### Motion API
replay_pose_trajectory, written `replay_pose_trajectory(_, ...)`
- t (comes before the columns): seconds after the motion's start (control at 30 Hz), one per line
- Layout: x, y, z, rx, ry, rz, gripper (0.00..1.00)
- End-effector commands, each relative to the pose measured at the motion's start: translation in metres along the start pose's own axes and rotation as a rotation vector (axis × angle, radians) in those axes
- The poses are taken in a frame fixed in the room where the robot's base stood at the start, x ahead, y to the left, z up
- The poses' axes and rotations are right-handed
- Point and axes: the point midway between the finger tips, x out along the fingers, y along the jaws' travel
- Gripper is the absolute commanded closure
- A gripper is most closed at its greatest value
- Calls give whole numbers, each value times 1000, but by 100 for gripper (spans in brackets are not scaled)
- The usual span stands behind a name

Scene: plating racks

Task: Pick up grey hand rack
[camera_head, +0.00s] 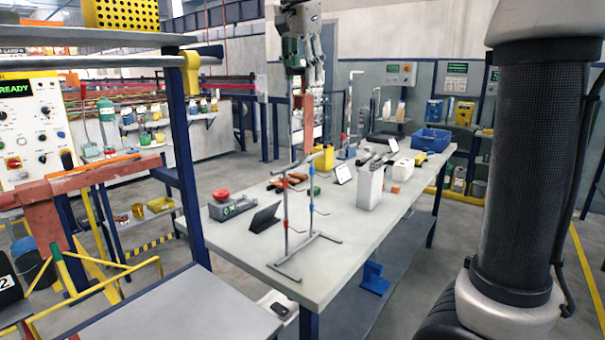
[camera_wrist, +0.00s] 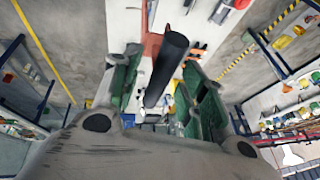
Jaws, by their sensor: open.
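A grey metal rack (camera_head: 300,260) stands upright on the near end of the pale table in the head view. It has a flat bar base, thin uprights with red and blue clips, and a short crossbar on top. My gripper (camera_head: 294,68) hangs above and beyond the rack's top in the picture, pointing down, its green fingers apart. In the wrist view my gripper (camera_wrist: 163,80) is open, with a dark cylindrical bar (camera_wrist: 168,65) showing between the fingers. I cannot tell whether that bar is part of the rack or whether it touches a finger.
The table (camera_head: 345,245) also holds a red-button box (camera_head: 230,205), a dark tablet stand (camera_head: 265,217), a white container (camera_head: 370,187) and a blue crate (camera_head: 431,139). A reddish-brown upright piece (camera_head: 303,125) shows below my gripper. A blue post (camera_head: 187,160) stands left.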

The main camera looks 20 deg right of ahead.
Motion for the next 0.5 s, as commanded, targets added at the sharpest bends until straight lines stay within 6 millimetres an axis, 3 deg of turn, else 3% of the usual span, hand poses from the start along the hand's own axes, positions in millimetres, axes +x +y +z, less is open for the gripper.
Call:
replay_pose_trajectory(0.3, 6, 0, 0, -1, 0, -1, 59)
replay_pose_trajectory(0.5, 6, 0, 0, -1, 0, -1, 96)
